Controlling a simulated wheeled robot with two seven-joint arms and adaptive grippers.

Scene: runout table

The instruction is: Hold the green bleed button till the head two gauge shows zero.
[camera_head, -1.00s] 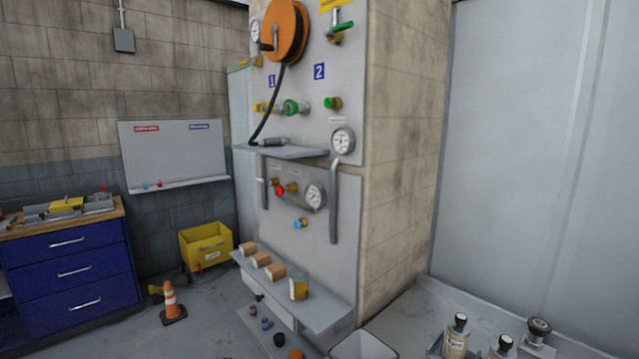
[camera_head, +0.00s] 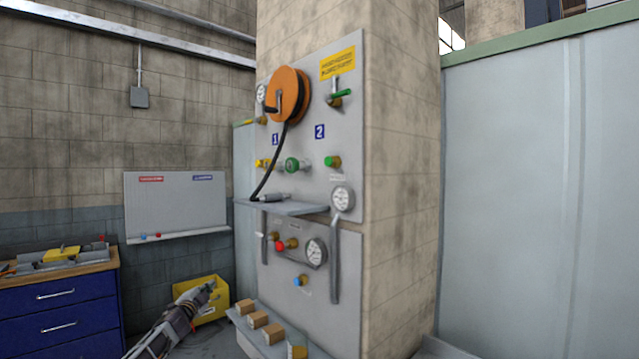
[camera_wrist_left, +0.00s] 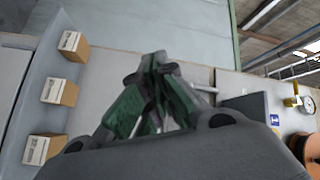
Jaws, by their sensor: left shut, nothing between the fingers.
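The green button (camera_head: 332,161) sits on a brass-coloured base on the grey wall panel (camera_head: 345,130), below the blue 2 label (camera_head: 320,131). A round white gauge (camera_head: 343,199) is below it; its needle is too small to read. My left gripper (camera_head: 208,288) is low and left of the panel, in front of the yellow bin, well apart from the button. In the left wrist view its fingers (camera_wrist_left: 158,62) are together with nothing between them. My right gripper is not in view.
An orange hose reel (camera_head: 289,95) has a black hose running down to a grey shelf (camera_head: 280,207). A second gauge (camera_head: 316,251), a red knob (camera_head: 280,246) and vertical handles are lower down. Several small boxes (camera_head: 258,320) stand on the bottom ledge.

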